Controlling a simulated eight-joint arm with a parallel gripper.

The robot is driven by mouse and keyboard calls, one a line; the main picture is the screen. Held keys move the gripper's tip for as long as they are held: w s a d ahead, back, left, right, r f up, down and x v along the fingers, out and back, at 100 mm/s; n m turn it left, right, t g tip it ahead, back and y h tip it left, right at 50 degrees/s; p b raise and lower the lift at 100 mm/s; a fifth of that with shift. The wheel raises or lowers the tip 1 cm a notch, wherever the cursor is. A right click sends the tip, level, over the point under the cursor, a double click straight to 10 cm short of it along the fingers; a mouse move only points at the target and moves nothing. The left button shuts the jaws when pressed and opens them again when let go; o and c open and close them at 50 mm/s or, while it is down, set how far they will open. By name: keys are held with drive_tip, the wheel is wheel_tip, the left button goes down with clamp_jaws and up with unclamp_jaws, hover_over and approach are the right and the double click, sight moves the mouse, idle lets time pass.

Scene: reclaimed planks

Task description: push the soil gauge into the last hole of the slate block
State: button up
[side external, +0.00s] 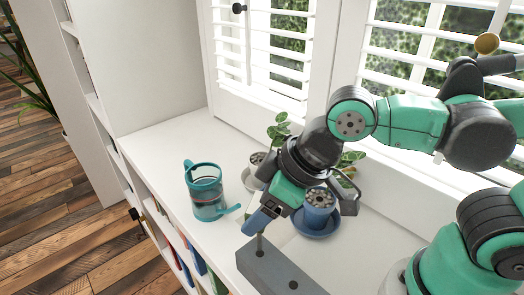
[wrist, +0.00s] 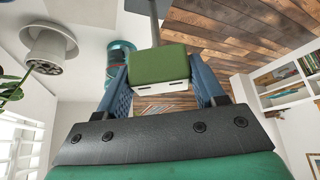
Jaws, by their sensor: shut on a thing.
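The slate block (side external: 277,272), a dark grey bar with round holes in its top, lies near the front of the white sill in the side view. My gripper (side external: 262,218) is above its far-left end, pointing down. It is shut on the soil gauge, whose green head (wrist: 159,62) sits between the blue fingers (wrist: 160,85) in the wrist view. The gauge's thin grey rod (side external: 260,241) runs down from the fingers to the hole at that end. I cannot tell how deep its tip is. A nearer hole looks empty. The head is mostly hidden in the side view.
A teal jug (side external: 207,192) stands left of my gripper. A blue pot on a saucer (side external: 318,212) is close on the right. A white pot (side external: 253,177) with a plant stands behind. Shuttered windows close the back; the sill's front edge drops to bookshelves.

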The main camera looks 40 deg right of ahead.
drive_tip(key=shift+f, duration=2.5)
drive_tip(key=o, duration=1.5)
drive_tip(key=shift+c, duration=0.2)
drive_tip(key=shift+r, duration=0.1)
drive_tip(key=shift+v, duration=2.75)
wheel_tip(320, 180, up, 9)
